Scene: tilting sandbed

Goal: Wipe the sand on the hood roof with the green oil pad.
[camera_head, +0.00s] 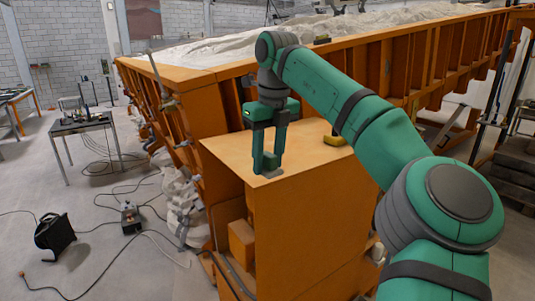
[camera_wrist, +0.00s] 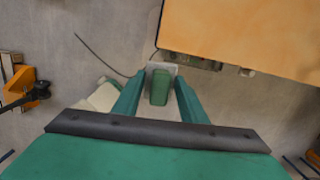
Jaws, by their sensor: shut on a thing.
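My gripper (camera_head: 268,168) points down near the front corner of the orange hood roof (camera_head: 228,146). In the wrist view its two fingers (camera_wrist: 158,92) are shut on the green oil pad (camera_wrist: 160,86). A pale grey flat part shows at the pad's far end. The hood roof (camera_wrist: 250,30) fills the upper right of the wrist view, and the pad appears beside its edge, with floor behind. Whether the pad touches the roof is unclear. I cannot make out separate sand on the roof.
A yellow and dark block (camera_head: 333,140) lies on the right part of the roof. The large orange sandbed (camera_head: 400,55) with pale sand stands behind. A small table (camera_head: 82,124) and a black device (camera_head: 54,235) with cables stand on the floor at left.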

